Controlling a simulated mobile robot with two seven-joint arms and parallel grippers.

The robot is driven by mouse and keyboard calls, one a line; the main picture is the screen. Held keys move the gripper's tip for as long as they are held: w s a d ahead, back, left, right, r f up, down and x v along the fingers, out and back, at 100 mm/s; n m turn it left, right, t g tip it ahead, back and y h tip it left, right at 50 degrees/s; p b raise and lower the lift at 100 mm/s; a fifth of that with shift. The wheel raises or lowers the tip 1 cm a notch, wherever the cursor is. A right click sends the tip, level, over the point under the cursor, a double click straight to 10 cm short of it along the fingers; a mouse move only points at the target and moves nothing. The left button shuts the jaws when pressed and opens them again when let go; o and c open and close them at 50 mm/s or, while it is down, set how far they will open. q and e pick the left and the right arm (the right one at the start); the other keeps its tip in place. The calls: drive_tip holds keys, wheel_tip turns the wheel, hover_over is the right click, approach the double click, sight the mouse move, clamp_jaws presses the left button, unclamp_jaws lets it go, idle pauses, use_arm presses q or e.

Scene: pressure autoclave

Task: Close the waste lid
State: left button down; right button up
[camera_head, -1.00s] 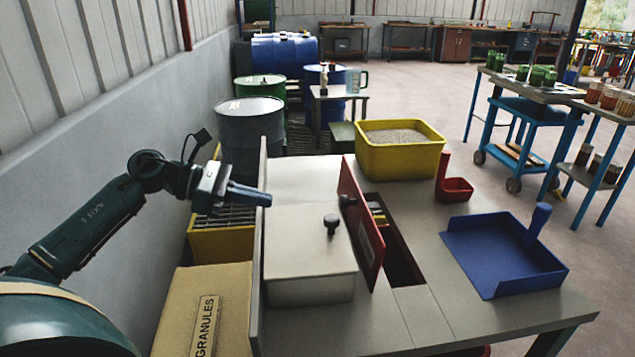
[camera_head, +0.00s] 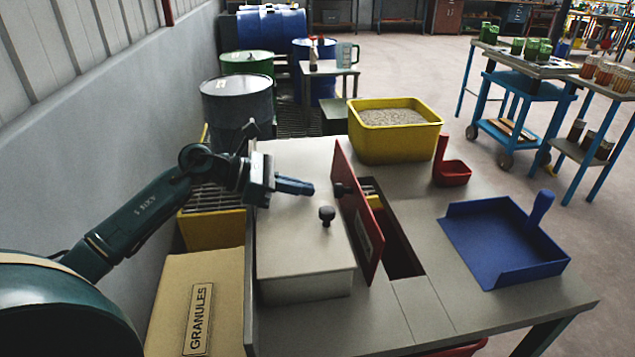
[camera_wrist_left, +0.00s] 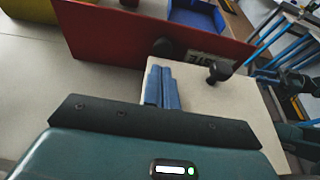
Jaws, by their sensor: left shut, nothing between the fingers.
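The red waste lid (camera_head: 358,212) stands upright, open, along the left edge of a dark slot (camera_head: 405,240) in the grey bench top. A black knob (camera_head: 342,190) is on its left face. In the left wrist view the lid (camera_wrist_left: 110,38) stretches across the top, beyond the fingers. My left gripper (camera_head: 308,190) is shut and empty, above the pale box cover and left of the lid, apart from it. Its blue fingers (camera_wrist_left: 162,88) point toward the lid in the wrist view. My right gripper is not in view.
A pale box (camera_head: 305,235) with a black knob (camera_head: 327,214) stands left of the lid. A yellow granule bin (camera_head: 395,145) is behind. A red scoop (camera_head: 452,172) and blue dustpan (camera_head: 500,250) lie to the right. A GRANULES carton (camera_head: 200,290) is at left.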

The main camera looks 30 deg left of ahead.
sight(335, 189)
use_arm(q)
drive_tip(key=shift+w+d, duration=0.75)
drive_tip(key=shift+d, duration=0.3)
drive_tip(key=shift+w+d, duration=0.3)
drive_tip(key=shift+d, duration=0.1)
drive_tip(key=shift+f, duration=0.1)
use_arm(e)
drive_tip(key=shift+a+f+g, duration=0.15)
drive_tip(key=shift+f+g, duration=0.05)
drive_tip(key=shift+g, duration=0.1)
use_arm(q)
drive_tip(key=shift+p, duration=0.3)
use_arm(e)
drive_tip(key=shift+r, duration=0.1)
